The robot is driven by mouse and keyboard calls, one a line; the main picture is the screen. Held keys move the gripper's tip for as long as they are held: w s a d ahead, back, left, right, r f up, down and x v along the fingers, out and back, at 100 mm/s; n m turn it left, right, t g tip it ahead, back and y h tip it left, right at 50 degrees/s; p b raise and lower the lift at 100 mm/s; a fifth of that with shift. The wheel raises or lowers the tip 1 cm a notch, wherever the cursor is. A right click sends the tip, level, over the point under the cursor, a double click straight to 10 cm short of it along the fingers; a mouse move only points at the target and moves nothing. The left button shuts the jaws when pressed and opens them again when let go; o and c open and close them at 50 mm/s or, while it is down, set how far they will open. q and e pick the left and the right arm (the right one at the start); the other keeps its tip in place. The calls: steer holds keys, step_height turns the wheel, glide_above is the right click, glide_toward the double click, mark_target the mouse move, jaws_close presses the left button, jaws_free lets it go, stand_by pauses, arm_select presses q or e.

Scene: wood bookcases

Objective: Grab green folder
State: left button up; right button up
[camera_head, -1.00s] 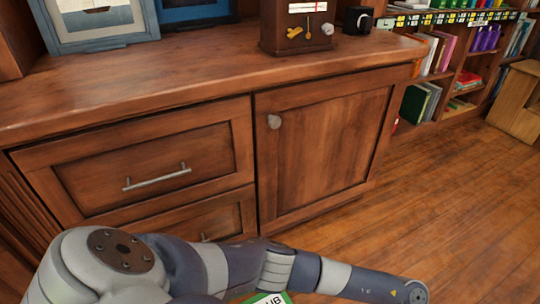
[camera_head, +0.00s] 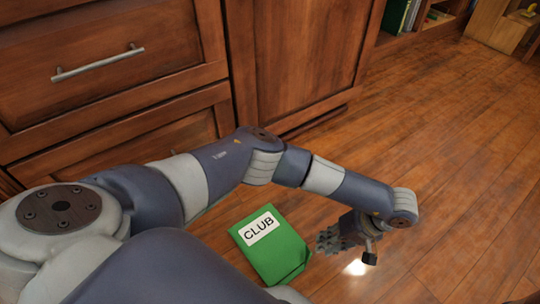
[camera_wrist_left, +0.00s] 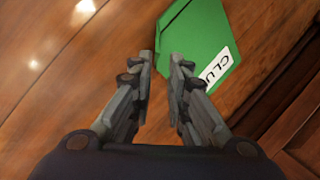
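The green folder (camera_head: 270,249) with a white "CLUB" label lies on the wooden floor in front of the cabinet. My left arm comes in from the left and bends over beyond it. My left gripper (camera_head: 330,241) is low, just right of the folder in the head view. In the left wrist view the left gripper (camera_wrist_left: 160,65) is open, with an empty gap between its fingers. The folder (camera_wrist_left: 195,38) lies ahead of the fingertips there, and the right finger overlaps its near edge. I cannot tell whether they touch. My right gripper is in neither view.
A wooden cabinet (camera_head: 110,60) with drawers and a door stands behind my arm. Bare floor (camera_head: 450,170) stretches to the right. Shelves with books (camera_head: 408,14) and a wooden box (camera_head: 505,27) stand at the far right.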

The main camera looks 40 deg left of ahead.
mark_target(310, 251)
arm_select(q)
steer(key=b+x, duration=0.1)
steer(key=x, duration=0.2)
steer(key=b+x, duration=0.5)
steer(key=shift+w+d+f, duration=0.1)
steer(key=shift+w, duration=0.15)
